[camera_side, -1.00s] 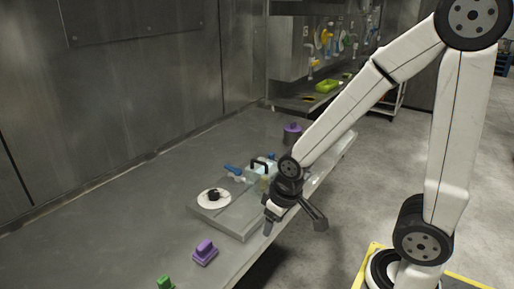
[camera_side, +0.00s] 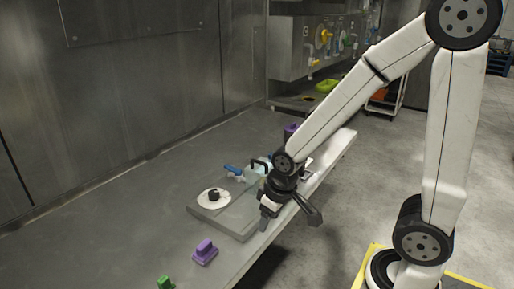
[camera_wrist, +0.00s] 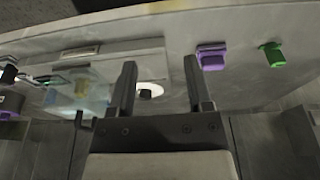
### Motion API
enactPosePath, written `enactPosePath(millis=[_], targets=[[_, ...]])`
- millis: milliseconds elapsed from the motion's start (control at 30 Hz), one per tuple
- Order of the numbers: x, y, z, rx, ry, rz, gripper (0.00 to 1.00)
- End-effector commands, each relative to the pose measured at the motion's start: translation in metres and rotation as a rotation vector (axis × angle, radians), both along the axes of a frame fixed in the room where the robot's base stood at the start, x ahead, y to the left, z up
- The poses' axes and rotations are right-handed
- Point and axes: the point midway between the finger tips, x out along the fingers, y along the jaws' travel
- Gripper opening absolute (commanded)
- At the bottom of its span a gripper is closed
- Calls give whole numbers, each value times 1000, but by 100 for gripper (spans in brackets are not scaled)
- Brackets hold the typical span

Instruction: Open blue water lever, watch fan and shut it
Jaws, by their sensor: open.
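The blue lever (camera_side: 233,169) sits at the back of a grey panel (camera_side: 228,222) on the metal bench in the side view. A white disc with a black knob (camera_side: 213,195) is on the same panel, left of my gripper. My gripper (camera_side: 290,222) is open and empty above the panel's right edge. In the wrist view my gripper (camera_wrist: 161,75) has its two fingers apart, with the white disc (camera_wrist: 152,92) seen between and beyond them. A clear pale-blue box (camera_wrist: 85,92) with a yellowish part inside is left of the fingers. I cannot make out a fan clearly.
A purple block (camera_side: 204,252) and a green piece (camera_side: 165,283) stand on the bench in front of the panel. Another purple object (camera_side: 290,131) is behind, partly hidden by my arm. The bench's left side is clear; a steel wall (camera_side: 130,90) bounds it.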

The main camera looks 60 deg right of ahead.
Motion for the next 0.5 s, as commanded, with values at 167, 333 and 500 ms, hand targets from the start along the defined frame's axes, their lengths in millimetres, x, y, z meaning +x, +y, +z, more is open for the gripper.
enactPosePath(millis=[167,333,500], targets=[[33,-9,6,-4,17,-11,65],[74,-24,14,-6,41,-22,65],[114,-41,20,-8,66,-34,65]])
